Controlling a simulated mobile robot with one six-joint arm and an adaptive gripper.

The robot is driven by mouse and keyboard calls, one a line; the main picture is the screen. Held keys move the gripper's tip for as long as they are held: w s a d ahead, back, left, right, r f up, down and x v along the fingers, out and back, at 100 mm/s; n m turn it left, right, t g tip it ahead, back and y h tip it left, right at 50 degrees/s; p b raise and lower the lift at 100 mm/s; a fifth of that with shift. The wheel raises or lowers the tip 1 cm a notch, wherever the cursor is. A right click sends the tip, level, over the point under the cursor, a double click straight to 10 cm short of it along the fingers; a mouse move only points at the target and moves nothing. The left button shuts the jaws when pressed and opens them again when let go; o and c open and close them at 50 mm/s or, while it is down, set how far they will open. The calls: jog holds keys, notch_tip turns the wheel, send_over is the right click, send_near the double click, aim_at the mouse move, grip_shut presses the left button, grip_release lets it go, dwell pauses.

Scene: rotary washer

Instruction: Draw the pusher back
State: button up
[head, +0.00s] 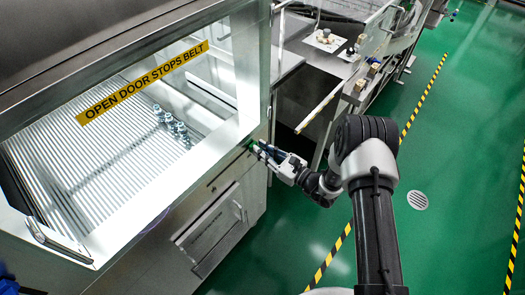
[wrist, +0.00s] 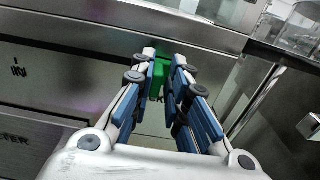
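A small green piece (wrist: 158,76) stands out from the washer's front, below the metal ledge. It also shows as a green spot (head: 252,145) at the washer's right corner in the head view. My gripper (wrist: 164,62) reaches to it, with its blue-padded fingers drawn close together on either side of the piece; they look shut on it. In the head view my gripper (head: 258,149) is at the same spot. I cannot tell whether this piece is the pusher's handle; the pusher itself is not clearly visible. Dark lettering behind the fingers is mostly covered.
The washer's door glass bears a yellow label (head: 142,82). Several small blue-grey items (head: 172,125) stand together on the ribbed belt (head: 115,165) inside. A bench (head: 318,58) with a white tray is beyond my arm. The green floor (head: 465,190) at right is clear.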

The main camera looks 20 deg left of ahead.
jog(key=o, duration=0.4)
jog(key=shift+w, duration=0.15)
jog(key=shift+c, duration=0.2)
jog(key=v, duration=1.2)
